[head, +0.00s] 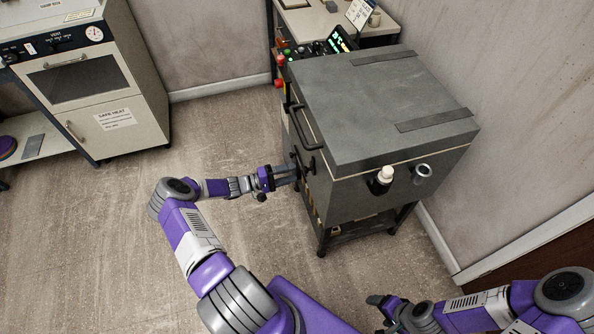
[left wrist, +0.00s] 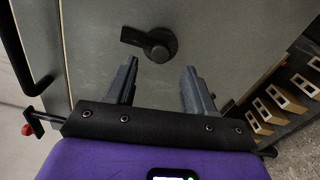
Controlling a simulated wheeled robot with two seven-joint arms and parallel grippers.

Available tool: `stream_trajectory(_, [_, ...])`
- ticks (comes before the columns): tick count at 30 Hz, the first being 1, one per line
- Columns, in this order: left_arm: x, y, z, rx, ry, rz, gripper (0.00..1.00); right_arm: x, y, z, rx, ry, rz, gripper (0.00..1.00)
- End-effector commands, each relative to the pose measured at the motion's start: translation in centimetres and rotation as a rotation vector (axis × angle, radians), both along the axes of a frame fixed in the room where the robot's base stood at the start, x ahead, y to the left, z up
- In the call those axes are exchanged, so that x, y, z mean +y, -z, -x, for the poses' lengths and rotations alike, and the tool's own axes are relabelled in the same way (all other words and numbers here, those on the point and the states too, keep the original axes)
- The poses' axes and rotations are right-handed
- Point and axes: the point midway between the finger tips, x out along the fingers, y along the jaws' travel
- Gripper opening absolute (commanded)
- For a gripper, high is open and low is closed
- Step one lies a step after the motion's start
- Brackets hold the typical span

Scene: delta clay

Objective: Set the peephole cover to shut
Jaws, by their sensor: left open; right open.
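The grey kiln (head: 400,100) stands right of centre in the head view, its lid down. In the left wrist view its grey front panel carries a small black pivoting piece (left wrist: 158,44), which looks like the peephole cover. It has a round hub and a short tab pointing left; I cannot tell whether a hole is covered. My left gripper (head: 294,178) is at the kiln's front face. Its open, empty fingers (left wrist: 158,80) point toward the cover, which lies just beyond the fingertips, apart from them. My right gripper (head: 373,305) is open and empty low in the head view.
A black handle (head: 303,128) stands out from the kiln's front, above my left gripper. A white plug (head: 385,175) and a metal ring (head: 423,171) are on its right side. A control box (head: 335,42) is behind. Floor left of the kiln is free.

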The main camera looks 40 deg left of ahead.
Motion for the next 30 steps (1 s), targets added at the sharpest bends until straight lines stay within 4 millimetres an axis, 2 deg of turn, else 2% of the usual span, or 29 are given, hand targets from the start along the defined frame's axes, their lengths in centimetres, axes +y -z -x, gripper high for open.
stream_trajectory(3, [1.3,-0.1,1.6,0.001,-0.003,-0.001,0.54,0.0,-0.4,0.0,0.0,0.0,0.0,0.78])
stream_trajectory(9, [2.2,0.0,2.9,-0.001,0.0,-0.001,0.54,0.0,-0.6,0.0,0.0,0.0,0.0,0.78])
stream_trajectory(30, [2.3,0.0,3.0,0.0,0.0,0.0,0.54,0.0,-0.6,0.0,-0.001,0.0,0.0,0.78])
